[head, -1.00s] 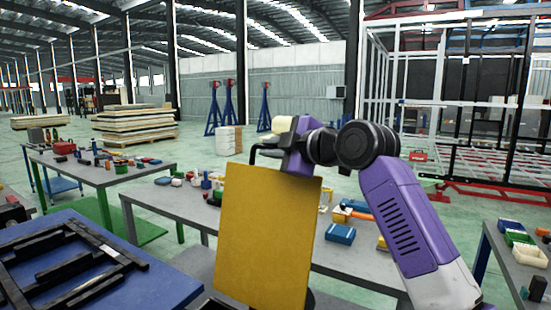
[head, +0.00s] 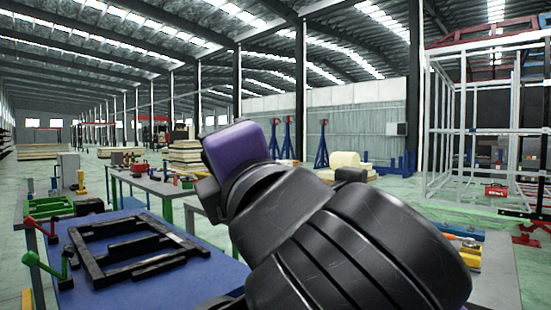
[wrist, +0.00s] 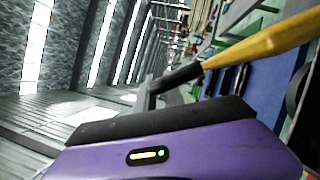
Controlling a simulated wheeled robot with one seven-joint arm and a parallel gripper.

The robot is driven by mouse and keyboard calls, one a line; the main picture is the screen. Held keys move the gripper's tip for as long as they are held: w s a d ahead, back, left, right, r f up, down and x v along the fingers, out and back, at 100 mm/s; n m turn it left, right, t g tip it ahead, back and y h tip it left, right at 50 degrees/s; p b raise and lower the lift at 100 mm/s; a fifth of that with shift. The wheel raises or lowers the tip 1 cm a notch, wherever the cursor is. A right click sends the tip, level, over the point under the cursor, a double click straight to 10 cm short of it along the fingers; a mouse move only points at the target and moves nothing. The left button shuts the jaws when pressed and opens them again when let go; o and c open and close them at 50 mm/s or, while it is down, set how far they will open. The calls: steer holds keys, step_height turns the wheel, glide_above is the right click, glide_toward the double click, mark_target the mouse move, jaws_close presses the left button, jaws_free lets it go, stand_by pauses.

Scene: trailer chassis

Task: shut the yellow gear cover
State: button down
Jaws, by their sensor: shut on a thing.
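The yellow gear cover (wrist: 265,42) shows nearly edge-on in the wrist view, reaching in from the upper right. My gripper (wrist: 178,78) has its dark fingers shut on the near end of this cover. In the head view my purple and black arm fills the middle and lower right, close to the camera. The cover does not show there, and I cannot tell my fingers apart from the arm. The cover's hinge and the gears are not visible in either view.
A blue-topped table (head: 115,282) with a black frame (head: 130,243) on it stands at the lower left. A grey table (head: 150,184) with small parts is behind it. Blue jack stands (head: 322,150) and a white metal frame (head: 437,130) stand farther back. Green floor is open between them.

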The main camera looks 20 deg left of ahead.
steer(key=s+a+f+n+y+b, duration=0.1)
steer(key=s+a+f+n+b, duration=0.1)
steer(key=s+f+b, duration=0.3)
step_height(320, 180, down, 3)
steer(key=shift+s+a+r+n+y, duration=0.2)
steer(key=shift+s+a+n+y, duration=0.1)
steer(key=shift+s+n, duration=0.6)
steer(key=c, duration=1.5)
jaws_free()
steer(key=shift+o, duration=0.2)
steer(key=shift+r, duration=0.15)
